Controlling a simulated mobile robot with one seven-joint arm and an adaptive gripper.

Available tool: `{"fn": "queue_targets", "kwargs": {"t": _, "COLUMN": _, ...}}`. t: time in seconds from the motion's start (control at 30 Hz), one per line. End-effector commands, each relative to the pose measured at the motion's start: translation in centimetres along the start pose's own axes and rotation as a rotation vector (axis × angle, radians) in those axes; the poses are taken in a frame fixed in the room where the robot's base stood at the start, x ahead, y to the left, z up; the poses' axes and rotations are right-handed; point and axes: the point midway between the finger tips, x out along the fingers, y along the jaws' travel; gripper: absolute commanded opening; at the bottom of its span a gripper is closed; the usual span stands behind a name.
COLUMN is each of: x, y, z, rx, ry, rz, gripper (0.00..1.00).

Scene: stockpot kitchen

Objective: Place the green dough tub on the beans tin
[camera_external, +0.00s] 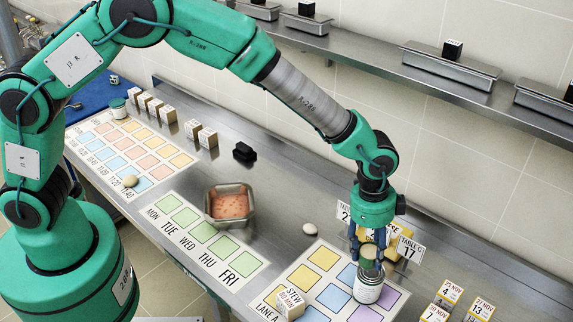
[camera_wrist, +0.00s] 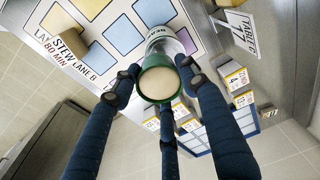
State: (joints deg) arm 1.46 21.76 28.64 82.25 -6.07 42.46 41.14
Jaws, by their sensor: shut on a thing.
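The green dough tub (camera_wrist: 158,83), with a pale top, sits between the dark fingers of my gripper (camera_external: 368,250). My gripper (camera_wrist: 160,88) is shut on the tub, which also shows between the fingers in the external view (camera_external: 367,257). The beans tin (camera_external: 368,288), a grey tin with a white label, stands upright on the printed mat directly below the tub. In the wrist view the tin (camera_wrist: 170,43) is partly hidden behind the tub. I cannot tell whether tub and tin touch.
Table number cards (camera_external: 410,249) and yellow items stand close behind my gripper. Small date blocks (camera_external: 450,292) stand to the right. A stew block (camera_external: 290,303) stands at the front left. A metal pan (camera_external: 230,204) of reddish food is farther left. A wall shelf (camera_external: 450,68) runs above.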

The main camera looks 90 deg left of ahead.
Motion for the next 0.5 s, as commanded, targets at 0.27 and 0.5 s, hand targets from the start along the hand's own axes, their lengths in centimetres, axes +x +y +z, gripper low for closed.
{"fn": "queue_targets", "kwargs": {"t": 0.27, "x": 0.08, "y": -0.51, "z": -0.71, "rx": 0.000, "ry": 0.001, "rz": -0.001, "gripper": 0.14}}
{"fn": "queue_targets", "kwargs": {"t": 0.5, "x": 0.10, "y": -0.53, "z": -0.74, "rx": 0.000, "ry": 0.001, "rz": -0.001, "gripper": 0.14}}
